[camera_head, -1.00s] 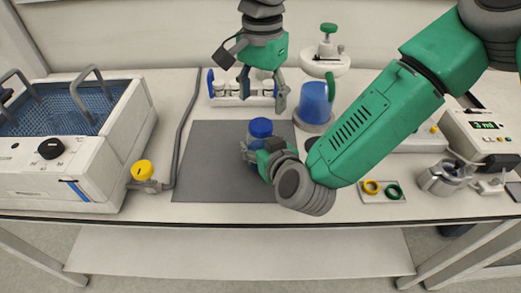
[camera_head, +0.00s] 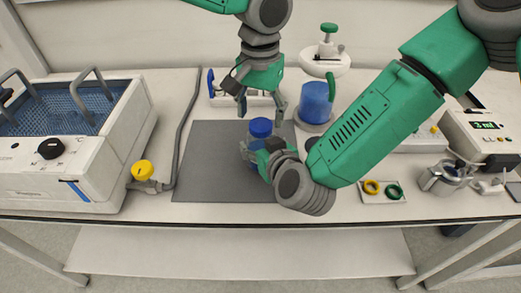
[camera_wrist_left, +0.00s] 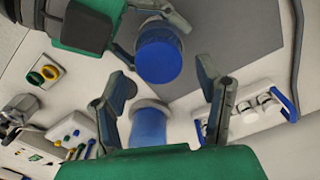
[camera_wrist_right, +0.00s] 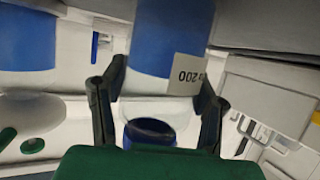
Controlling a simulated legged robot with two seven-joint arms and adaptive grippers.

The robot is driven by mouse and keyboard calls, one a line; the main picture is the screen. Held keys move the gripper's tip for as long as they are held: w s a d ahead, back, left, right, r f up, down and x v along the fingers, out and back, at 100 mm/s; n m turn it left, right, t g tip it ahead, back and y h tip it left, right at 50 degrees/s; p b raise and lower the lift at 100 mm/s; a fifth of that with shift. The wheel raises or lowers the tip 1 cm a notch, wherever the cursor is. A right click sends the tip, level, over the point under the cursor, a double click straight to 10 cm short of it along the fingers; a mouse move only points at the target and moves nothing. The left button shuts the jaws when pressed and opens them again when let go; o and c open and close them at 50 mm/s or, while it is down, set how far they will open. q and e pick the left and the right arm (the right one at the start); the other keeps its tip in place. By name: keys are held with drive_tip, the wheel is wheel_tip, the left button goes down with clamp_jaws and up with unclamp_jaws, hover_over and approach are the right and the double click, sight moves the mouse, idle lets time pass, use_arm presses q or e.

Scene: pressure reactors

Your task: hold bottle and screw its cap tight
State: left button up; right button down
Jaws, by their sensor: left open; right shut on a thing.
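The bottle (camera_wrist_right: 168,45) stands on the grey mat (camera_head: 205,165), with a blue lower body and a pale label. Its blue cap (camera_head: 260,127) sits at the top; how tight it is, I cannot tell. My right gripper (camera_head: 256,154) is shut around the bottle's body from the near side, partly hiding it; its fingers show on both sides of the bottle in the right wrist view. My left gripper (camera_head: 261,112) points down above the cap, open and empty. In the left wrist view the cap (camera_wrist_left: 158,62) lies beyond the open fingers.
A blue-filled vessel (camera_head: 315,100) stands behind right, close to the left gripper. A rack of white-capped vials is behind. A water bath (camera_head: 95,165) with a yellow knob (camera_head: 142,170) is at left. A small tray with yellow and green rings (camera_head: 381,190) is at right.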

use_arm(q)
drive_tip(key=shift+f, duration=1.4)
drive_tip(key=shift+c, duration=0.3)
drive_tip(key=c, duration=1.1)
drive_tip(key=m, duration=0.6)
drive_tip(key=shift+m, duration=0.3)
drive_tip(key=o, duration=1.3)
drive_tip(key=shift+c, duration=0.2)
drive_tip(key=shift+r, duration=0.1)
drive_tip(key=shift+r, duration=2.2)
